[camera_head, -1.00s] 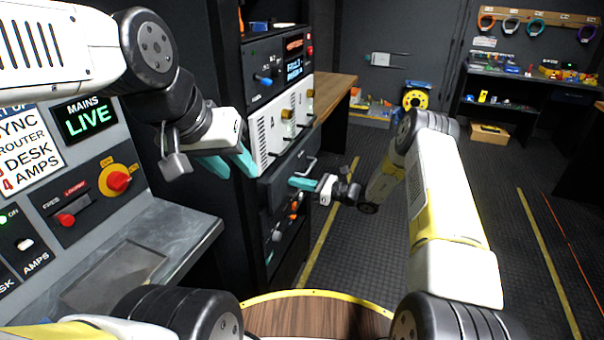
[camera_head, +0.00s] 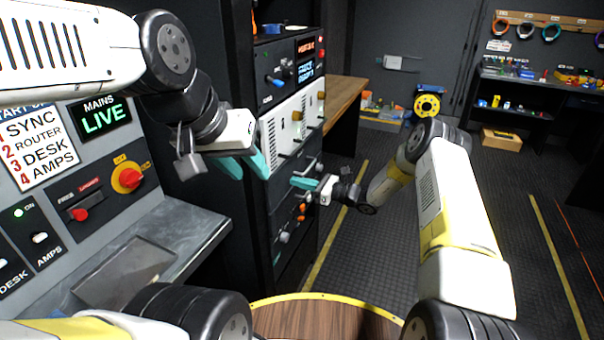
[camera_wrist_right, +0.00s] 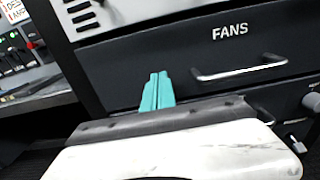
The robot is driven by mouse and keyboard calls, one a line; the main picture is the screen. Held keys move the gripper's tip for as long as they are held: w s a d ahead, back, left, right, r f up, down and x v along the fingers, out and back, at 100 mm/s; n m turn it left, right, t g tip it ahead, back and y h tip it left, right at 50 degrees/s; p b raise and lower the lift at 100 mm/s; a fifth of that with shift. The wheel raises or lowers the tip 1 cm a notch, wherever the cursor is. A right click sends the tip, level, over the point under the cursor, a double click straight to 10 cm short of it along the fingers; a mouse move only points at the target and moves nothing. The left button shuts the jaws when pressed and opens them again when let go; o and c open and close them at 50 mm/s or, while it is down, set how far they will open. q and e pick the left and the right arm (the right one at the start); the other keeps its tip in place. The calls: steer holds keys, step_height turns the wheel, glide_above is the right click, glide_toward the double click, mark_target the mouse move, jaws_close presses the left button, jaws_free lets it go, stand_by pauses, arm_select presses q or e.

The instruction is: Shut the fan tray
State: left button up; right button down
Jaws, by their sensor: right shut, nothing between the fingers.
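The fan tray is the dark drawer front marked FANS in the right wrist view (camera_wrist_right: 150,55), with a pale bar handle (camera_wrist_right: 240,72). In the head view the fan tray (camera_head: 284,187) sits in the rack below the white panels, partly hidden. I cannot tell how far it stands out from the rack. My right gripper (camera_head: 304,183) is shut and empty, its teal fingertips (camera_wrist_right: 158,92) at the drawer front, left of and below the handle; contact is unclear. My left gripper (camera_head: 245,165) is open and empty, left of the rack's white panels.
The grey console desk (camera_head: 190,235) with switches stands at the left. More rack units with knobs (camera_head: 292,228) lie below the tray. A wooden bench (camera_head: 345,95) stands behind the rack.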

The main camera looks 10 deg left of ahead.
steer(key=v, duration=1.2)
steer(key=s+r+n+g+h, duration=0.65)
steer(key=s+r+n, duration=0.7)
steer(key=r, duration=0.65)
arm_select(q)
steer(key=shift+s+d, duration=0.2)
steer(key=shift+d, duration=0.15)
arm_select(e)
steer(key=s+d+r+n+t+h, duration=0.3)
steer(key=s+d+r+n+h, duration=0.1)
steer(key=s, duration=0.7)
steer(key=s+d+r+n+t+h, duration=0.4)
steer(key=s+d+r, duration=0.2)
steer(key=s+d, duration=0.3)
steer(key=shift+s+d+n, duration=0.2)
steer(key=shift+s+n, duration=0.15)
steer(key=shift+s, duration=0.8)
steer(key=shift+r+h, duration=0.1)
steer(key=shift+h, duration=0.15)
